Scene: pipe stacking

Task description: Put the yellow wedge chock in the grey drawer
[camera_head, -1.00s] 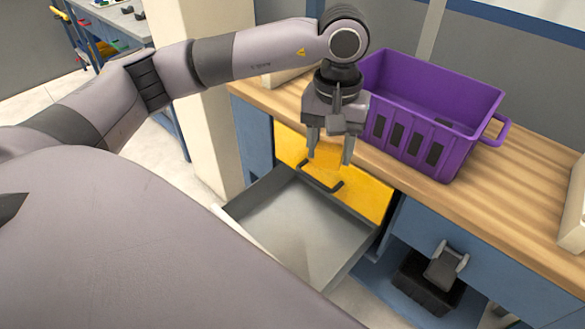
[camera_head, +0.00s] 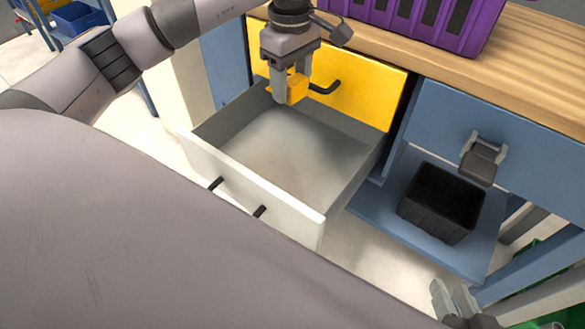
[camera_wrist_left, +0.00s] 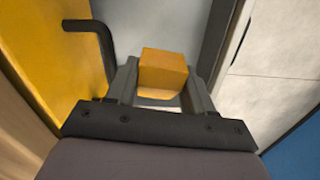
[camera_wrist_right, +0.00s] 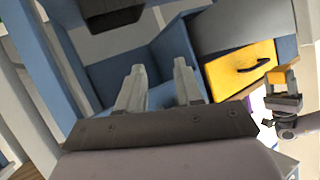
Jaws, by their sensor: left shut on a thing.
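The yellow wedge chock (camera_head: 291,89) is between the fingers of my left gripper (camera_head: 291,88), which is shut on it. In the head view it hangs over the back left part of the open grey drawer (camera_head: 300,160). The chock also shows as a yellow block in the left wrist view (camera_wrist_left: 163,70). The drawer is pulled out and its visible floor is empty. My right gripper (camera_wrist_right: 160,85) is open and empty in the right wrist view. It shows at the lower right edge of the head view (camera_head: 462,300).
A yellow drawer front (camera_head: 365,90) with a black handle is behind the chock. A purple crate (camera_head: 430,22) stands on the wooden worktop (camera_head: 530,62). A black bin (camera_head: 440,203) sits on the blue shelf to the right of the drawer.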

